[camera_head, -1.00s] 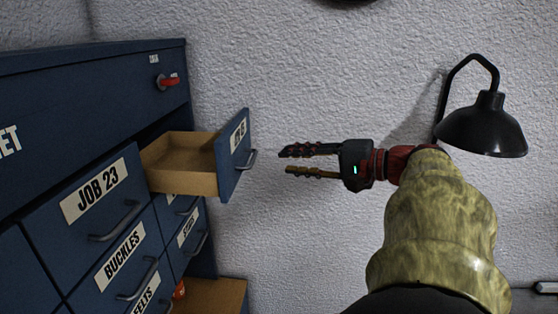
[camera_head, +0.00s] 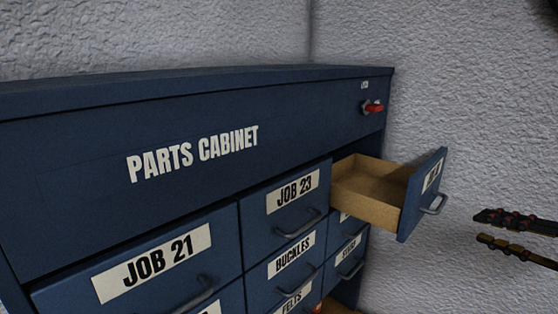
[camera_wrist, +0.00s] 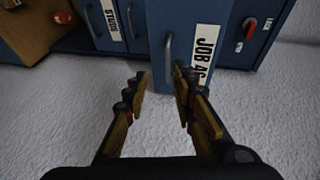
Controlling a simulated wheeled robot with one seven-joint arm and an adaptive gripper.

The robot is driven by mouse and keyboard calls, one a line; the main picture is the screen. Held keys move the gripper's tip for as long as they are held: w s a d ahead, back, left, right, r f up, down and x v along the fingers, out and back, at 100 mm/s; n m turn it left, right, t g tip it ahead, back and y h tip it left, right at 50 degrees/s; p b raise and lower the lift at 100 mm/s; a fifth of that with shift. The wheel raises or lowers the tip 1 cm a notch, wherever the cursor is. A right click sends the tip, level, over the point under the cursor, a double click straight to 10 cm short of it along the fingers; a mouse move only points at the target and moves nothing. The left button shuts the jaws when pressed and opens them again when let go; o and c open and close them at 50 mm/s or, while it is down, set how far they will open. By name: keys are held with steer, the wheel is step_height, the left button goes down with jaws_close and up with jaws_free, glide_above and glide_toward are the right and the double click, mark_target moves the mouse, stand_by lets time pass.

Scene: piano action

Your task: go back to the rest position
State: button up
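My gripper (camera_head: 482,227) is at the right edge of the head view, its two fingers apart and nothing between them. The rest of my arm is out of that view. The fingers stand a little to the right of the handle (camera_head: 436,205) of a pulled-out drawer (camera_head: 408,193), apart from it. The drawer's tray looks empty where it shows. In the wrist view my open gripper (camera_wrist: 161,76) points at the blue drawer front (camera_wrist: 185,20), whose label starts with "JOB 4". The handle (camera_wrist: 168,60) shows beyond and between the fingertips.
The blue parts cabinet (camera_head: 80,150) fills the left and middle of the head view. Its JOB 21 (camera_head: 150,265), JOB 23 (camera_head: 290,205) and BUCKLES drawers look shut. A red lock knob (camera_head: 373,107) sits at its upper right. A white wall (camera_head: 470,120) stands behind.

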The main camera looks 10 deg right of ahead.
steer(key=w+a+f+n+g+y+b, duration=0.2)
steer(key=w+a+f+g, duration=0.15)
steer(key=a+f, duration=0.55)
steer(key=s+a+f+n+g+h+b, duration=0.2)
steer(key=s+a+f+n, duration=0.3)
steer(key=a+f, duration=0.4)
steer(key=s+a+f+n+g+h+b, duration=0.2)
steer(key=s+a+f+n, duration=0.4)
steer(key=a+f, duration=0.3)
step_height(320, 180, down, 3)
steer(key=g+h, duration=0.1)
steer(key=h, duration=0.1)
steer(key=shift+a+n+g+h+b, duration=0.3)
steer(key=shift+n+g+b, duration=0.05)
steer(key=shift+n, duration=0.05)
